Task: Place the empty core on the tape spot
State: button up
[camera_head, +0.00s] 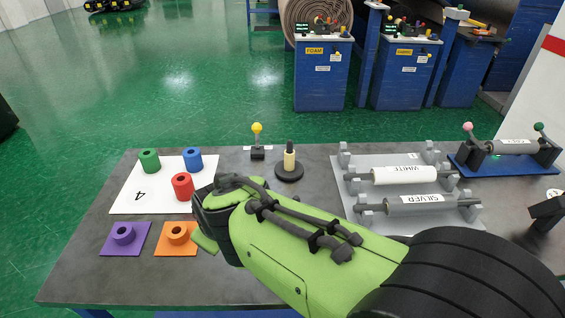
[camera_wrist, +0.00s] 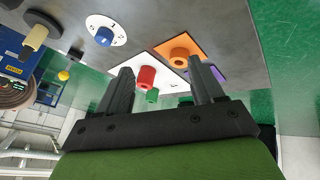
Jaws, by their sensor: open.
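My gripper (camera_wrist: 160,70) is open and empty, its two dark fingers spread above the table. In the head view my arm hides the fingers. A tan core (camera_head: 289,160) stands upright around a dark post on a round black base, beyond my arm; it also shows at the upper left of the wrist view (camera_wrist: 37,38), well apart from my fingers. I cannot tell for sure that it is the empty core. I cannot pick out a tape spot with certainty.
Green (camera_head: 149,160), blue (camera_head: 193,160) and red (camera_head: 183,186) rings sit on a white sheet. Purple (camera_head: 123,233) and orange (camera_head: 176,231) rings sit on matching squares. A yellow-topped lever (camera_head: 257,137) stands behind. A grey rack (camera_head: 352,187) holds WHITE and SILVER rolls.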

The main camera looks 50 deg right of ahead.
jog(key=w+d+f+n+h+p, duration=0.1)
jog(key=w+d+n+h+p, duration=0.1)
jog(key=w+d, duration=0.35)
jog(key=n+h+p, duration=0.8)
jog(key=n, duration=0.9)
send_near(288, 163)
jog(key=shift+a+r, duration=0.45)
jog(key=shift+r, duration=0.1)
jog(key=shift+d+f+n, duration=0.45)
jog(key=shift+f+n, duration=0.05)
jog(key=shift+n, duration=0.6)
jog(key=x, duration=1.2)
jog(key=shift+a, duration=0.1)
jog(key=shift+c, duration=1)
jog(key=c, duration=0.9)
notch_tip(288, 163, up, 18)
jog(key=p, duration=0.3)
jog(key=shift+c, duration=0.2)
